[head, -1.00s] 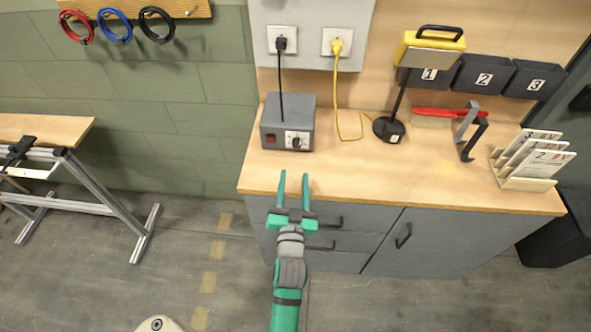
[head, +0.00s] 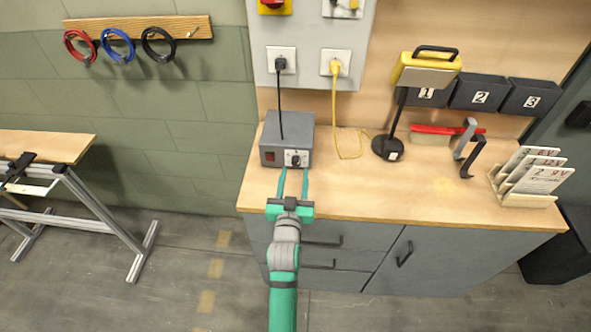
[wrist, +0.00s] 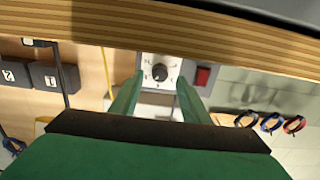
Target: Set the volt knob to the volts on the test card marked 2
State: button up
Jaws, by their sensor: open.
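The volt knob (head: 295,160) is a small dark knob on a white dial plate, on the front of a grey power box (head: 290,132) with a red switch. It also shows in the wrist view (wrist: 159,72), between and beyond my fingers. My gripper (head: 293,178) is open and empty at the bench's front edge, just short of the knob and apart from it. The test cards stand in a wooden holder (head: 526,200) at the bench's right end. The front card (head: 540,178) is marked 2 and reads 9 V. The cards behind it are partly hidden.
The wooden bench top (head: 430,196) is clear in front. Black and yellow cords hang from wall sockets. The bench edge lies close to my gripper.

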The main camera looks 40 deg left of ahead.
aim_at(296, 162)
jog(key=shift+x, duration=1.45)
jog(key=c, duration=1.1)
jog(key=shift+o, duration=0.2)
jog(key=shift+m, duration=1.5)
jog(key=o, duration=1.1)
jog(key=shift+c, duration=0.2)
